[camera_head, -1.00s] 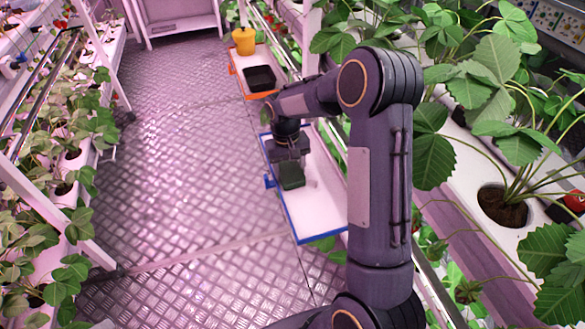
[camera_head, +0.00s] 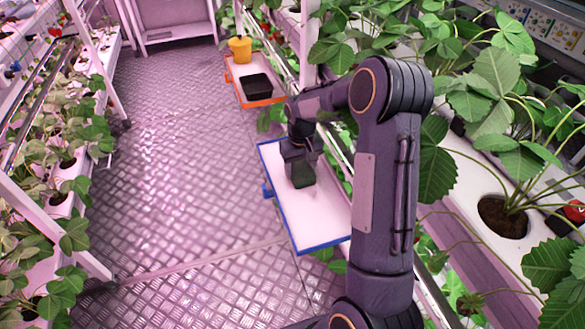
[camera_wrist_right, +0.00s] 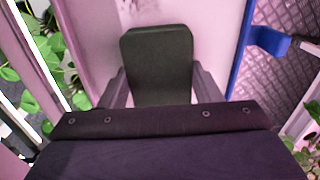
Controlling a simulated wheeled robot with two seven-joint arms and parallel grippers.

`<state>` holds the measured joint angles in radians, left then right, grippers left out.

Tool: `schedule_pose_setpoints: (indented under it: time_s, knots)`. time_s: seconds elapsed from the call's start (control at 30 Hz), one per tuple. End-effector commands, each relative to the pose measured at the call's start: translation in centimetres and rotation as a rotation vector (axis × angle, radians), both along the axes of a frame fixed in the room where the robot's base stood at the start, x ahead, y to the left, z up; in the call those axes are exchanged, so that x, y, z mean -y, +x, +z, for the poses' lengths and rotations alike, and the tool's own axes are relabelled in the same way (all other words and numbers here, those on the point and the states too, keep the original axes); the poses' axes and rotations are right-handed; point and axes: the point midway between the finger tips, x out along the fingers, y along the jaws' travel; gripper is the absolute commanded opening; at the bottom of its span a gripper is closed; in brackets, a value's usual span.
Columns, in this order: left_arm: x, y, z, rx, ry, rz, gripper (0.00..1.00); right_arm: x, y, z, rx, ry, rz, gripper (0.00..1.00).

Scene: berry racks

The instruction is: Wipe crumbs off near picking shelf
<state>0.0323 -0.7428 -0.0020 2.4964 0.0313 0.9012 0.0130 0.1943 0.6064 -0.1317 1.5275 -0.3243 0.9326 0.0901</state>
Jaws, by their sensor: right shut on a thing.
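The near picking shelf (camera_head: 312,229) is a white board with a blue rim beside the plant rack. My right gripper (camera_head: 302,165) is over its far half, pointing down. It is shut on a dark green block-shaped pad (camera_head: 303,175), which also shows between the fingers in the right wrist view (camera_wrist_right: 158,62). The pad is at or just above the board; contact is hard to tell. In the right wrist view, faint greyish specks (camera_wrist_right: 132,10) show on the board beyond the pad. The gripper hides part of the board. My left gripper is not in view.
A farther shelf with an orange rim (camera_head: 262,102) holds a black tray (camera_head: 256,87) and a yellow pot (camera_head: 240,48). Strawberry plants (camera_head: 500,95) and rack rails line the right side. The metal floor aisle (camera_head: 180,150) is clear.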

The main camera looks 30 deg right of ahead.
Motion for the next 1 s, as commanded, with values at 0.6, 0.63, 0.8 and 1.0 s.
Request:
schedule_pose_setpoints:
  time_s: [0.6,0.63,0.8,1.0]
  knots:
    - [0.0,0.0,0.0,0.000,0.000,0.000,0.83,3.8,-1.0,-0.5,-0.005,-0.003,-0.002,0.40]
    - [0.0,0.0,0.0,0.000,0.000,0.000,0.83,3.9,-1.1,-0.5,-0.005,-0.004,-0.001,0.40]
    - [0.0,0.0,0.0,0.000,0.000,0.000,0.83,3.9,-1.1,-0.5,-0.006,-0.005,-0.001,0.39]
    - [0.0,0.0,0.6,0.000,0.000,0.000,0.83,3.9,-1.1,0.2,-0.006,-0.005,-0.001,0.39]
